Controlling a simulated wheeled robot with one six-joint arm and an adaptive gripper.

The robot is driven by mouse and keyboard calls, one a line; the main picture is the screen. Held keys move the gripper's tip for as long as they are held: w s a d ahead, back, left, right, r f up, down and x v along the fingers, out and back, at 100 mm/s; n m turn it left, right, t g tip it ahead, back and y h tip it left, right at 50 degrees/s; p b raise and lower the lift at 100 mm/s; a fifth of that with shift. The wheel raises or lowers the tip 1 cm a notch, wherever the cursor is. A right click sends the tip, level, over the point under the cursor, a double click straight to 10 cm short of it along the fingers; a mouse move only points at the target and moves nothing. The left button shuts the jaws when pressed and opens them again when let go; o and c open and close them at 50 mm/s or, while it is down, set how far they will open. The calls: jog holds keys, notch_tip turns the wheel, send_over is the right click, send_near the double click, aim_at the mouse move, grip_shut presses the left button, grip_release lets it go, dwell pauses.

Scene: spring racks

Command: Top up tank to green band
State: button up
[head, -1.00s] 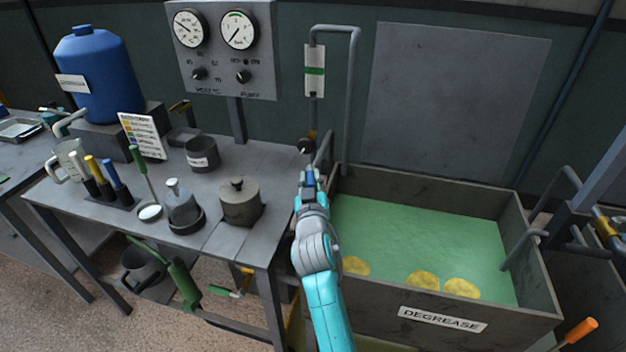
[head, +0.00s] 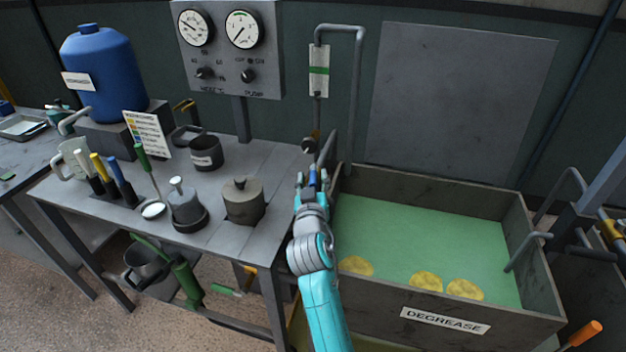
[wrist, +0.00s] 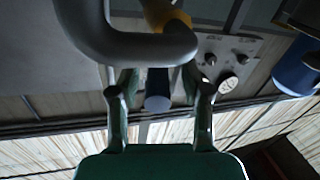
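The tank (head: 444,325) labelled DEGREASE holds green liquid (head: 430,240), with its surface below the rim. A white sight strip with a green band (head: 319,71) is on the pipe behind the tank's left corner; I cannot read a level in it. My gripper (head: 312,178) is at the tank's back left corner, below a dark knob (head: 311,145). In the wrist view, its fingers (wrist: 160,98) are spread, with a blue cylindrical handle end (wrist: 157,104) between them and gaps on both sides. A yellow fitting (wrist: 167,14) and grey bent pipe (wrist: 125,45) are close in front.
Yellow lumps (head: 427,280) show along the tank's near side. The bench (head: 262,160) at left carries a lidded pot (head: 243,203), a dark cup (head: 205,152) and tools. A gauge panel (head: 229,48) stands behind it. A blue drum (head: 98,75) stands far left. Pipes crowd my gripper.

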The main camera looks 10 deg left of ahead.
jog(key=v, duration=1.2)
dwell(6.8)
